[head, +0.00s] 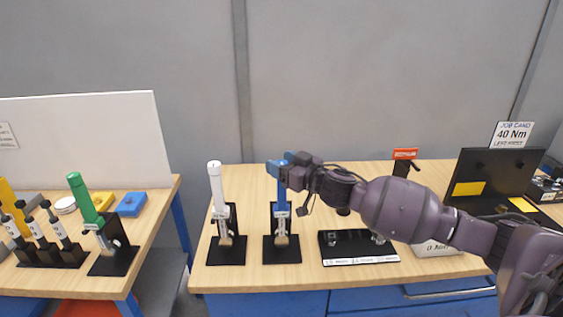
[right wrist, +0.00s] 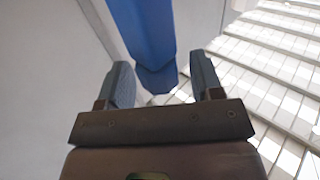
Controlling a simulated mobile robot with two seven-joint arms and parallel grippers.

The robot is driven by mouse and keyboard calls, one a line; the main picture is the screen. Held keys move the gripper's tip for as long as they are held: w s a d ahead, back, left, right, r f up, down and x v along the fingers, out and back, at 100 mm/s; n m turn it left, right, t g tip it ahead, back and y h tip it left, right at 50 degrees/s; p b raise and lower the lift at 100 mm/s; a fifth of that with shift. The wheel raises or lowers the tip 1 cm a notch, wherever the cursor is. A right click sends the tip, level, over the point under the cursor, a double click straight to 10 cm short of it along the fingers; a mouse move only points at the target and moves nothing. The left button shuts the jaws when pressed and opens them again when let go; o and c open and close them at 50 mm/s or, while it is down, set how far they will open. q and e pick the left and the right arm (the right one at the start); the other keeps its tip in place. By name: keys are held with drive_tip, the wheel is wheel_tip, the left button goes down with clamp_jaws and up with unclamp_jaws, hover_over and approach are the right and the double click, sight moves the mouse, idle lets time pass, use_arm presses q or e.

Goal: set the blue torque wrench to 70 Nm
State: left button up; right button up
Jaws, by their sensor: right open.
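The blue torque wrench (head: 282,197) stands upright in a black stand (head: 283,255) on the wooden bench, with a small white label low on it. My right gripper (head: 281,166) is at the top of its handle, coming in from the right. In the right wrist view the blue handle (right wrist: 147,30) lies between and beyond the two open fingers (right wrist: 163,82), with gaps on both sides. The handle's top is partly hidden by the gripper in the head view. The scale is too small to read. My left gripper is not in view.
A white wrench (head: 217,190) stands close left of the blue one. A black tray (head: 358,247) lies to the right, under my right arm. A job card (head: 513,134) reading 40 Nm is at the back right. A green wrench (head: 84,200) stands on the left table.

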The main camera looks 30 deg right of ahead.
drive_tip(key=shift+w, duration=0.1)
drive_tip(key=c, duration=0.9)
